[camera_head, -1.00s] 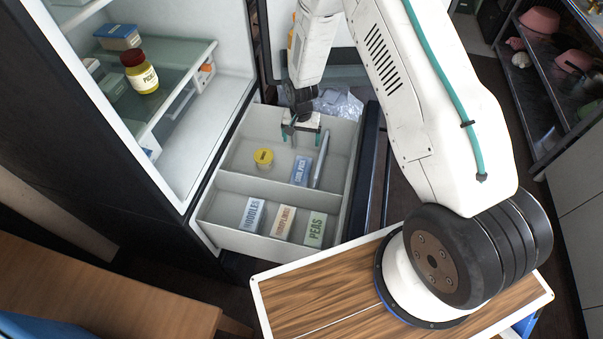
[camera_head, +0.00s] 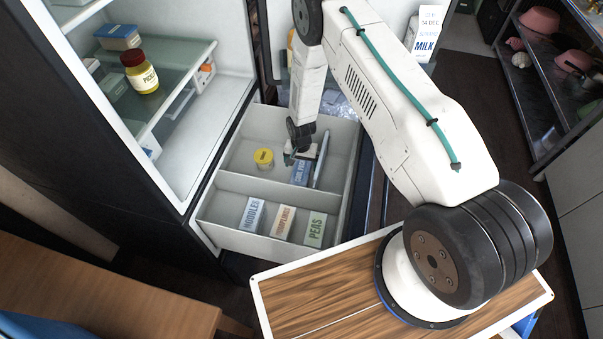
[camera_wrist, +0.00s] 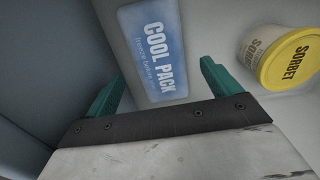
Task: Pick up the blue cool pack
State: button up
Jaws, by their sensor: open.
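The blue cool pack (camera_head: 299,174) lies in the rear compartment of the open white drawer (camera_head: 233,186), its far end hidden by my gripper in the head view. In the wrist view the cool pack (camera_wrist: 154,50) shows its label, and its near end is between the two teal fingers. My gripper (camera_head: 303,156) is open and empty, low in the drawer over the cool pack. The wrist view shows the fingers (camera_wrist: 160,88) apart, one on each side of the pack. I cannot tell the height left between fingertips and pack.
A yellow-lidded sorbet tub (camera_head: 264,158) stands left of the pack; it also shows in the wrist view (camera_wrist: 285,57). A thin grey item (camera_head: 321,160) leans at the right. The front compartment holds noodles (camera_head: 252,214), dumplings (camera_head: 283,223) and peas (camera_head: 315,229) boxes.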

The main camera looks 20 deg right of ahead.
aim_at(301, 171)
notch_tip(301, 171, down, 5)
jog(key=shift+r, duration=0.2)
jog(key=c, duration=1.2)
jog(key=shift+c, duration=0.3)
jog(key=shift+r, duration=0.15)
